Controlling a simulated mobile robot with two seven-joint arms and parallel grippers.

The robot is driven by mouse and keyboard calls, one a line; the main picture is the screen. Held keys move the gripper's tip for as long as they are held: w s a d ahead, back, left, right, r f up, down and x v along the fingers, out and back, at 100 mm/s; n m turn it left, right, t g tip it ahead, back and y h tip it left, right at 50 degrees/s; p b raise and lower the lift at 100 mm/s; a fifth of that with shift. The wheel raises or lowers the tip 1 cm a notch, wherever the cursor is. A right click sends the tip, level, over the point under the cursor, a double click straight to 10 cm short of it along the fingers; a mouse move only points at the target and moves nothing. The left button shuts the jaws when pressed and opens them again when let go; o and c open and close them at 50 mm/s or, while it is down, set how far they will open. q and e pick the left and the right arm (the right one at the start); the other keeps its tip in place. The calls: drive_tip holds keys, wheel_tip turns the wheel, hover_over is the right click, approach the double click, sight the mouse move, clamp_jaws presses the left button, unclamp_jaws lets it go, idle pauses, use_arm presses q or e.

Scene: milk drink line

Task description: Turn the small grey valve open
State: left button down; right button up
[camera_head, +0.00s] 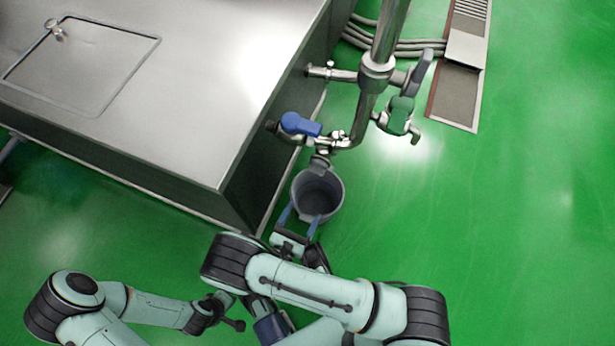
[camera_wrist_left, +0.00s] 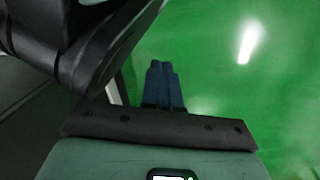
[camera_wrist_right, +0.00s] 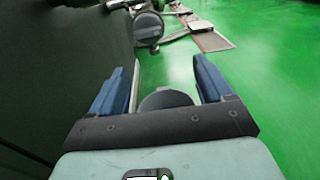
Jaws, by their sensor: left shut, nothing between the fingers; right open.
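A grey lever handle (camera_head: 422,73) stands on the pipework right of the vertical steel pipe; I cannot tell for sure whether it is the small grey valve. Small metal fittings (camera_head: 337,136) sit on the lower pipe. My right gripper (camera_head: 299,220) is open and empty at the near rim of a grey bucket (camera_head: 317,194), below the pipes. In the right wrist view my blue fingers (camera_wrist_right: 163,85) are spread, with the bucket's rim (camera_wrist_right: 166,99) showing between them. My left gripper (camera_wrist_left: 162,85) is shut and empty, with its fingers together over green floor.
A blue valve handle (camera_head: 300,124) sits on the lower pipe and a green valve part (camera_head: 398,115) to its right. A large steel cabinet (camera_head: 170,100) fills the left. A floor grate (camera_head: 455,90) lies at the back. The green floor (camera_head: 520,200) on the right is clear.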

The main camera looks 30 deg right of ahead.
sight(317, 168)
use_arm(q)
drive_tip(key=shift+g, duration=0.9)
drive_tip(key=s+f, duration=0.1)
drive_tip(key=s+f+b, duration=0.1)
drive_tip(key=s, duration=0.1)
drive_tip(key=s+f+b, duration=0.1)
drive_tip(key=shift+s+a+f, duration=0.25)
drive_tip(key=shift+s, duration=0.15)
use_arm(e)
drive_tip(key=w+d+t, duration=0.1)
drive_tip(key=w+d, duration=0.8)
drive_tip(key=shift+w+d+r+n, duration=0.2)
drive_tip(key=shift+w+n, duration=0.1)
drive_tip(key=c, duration=1)
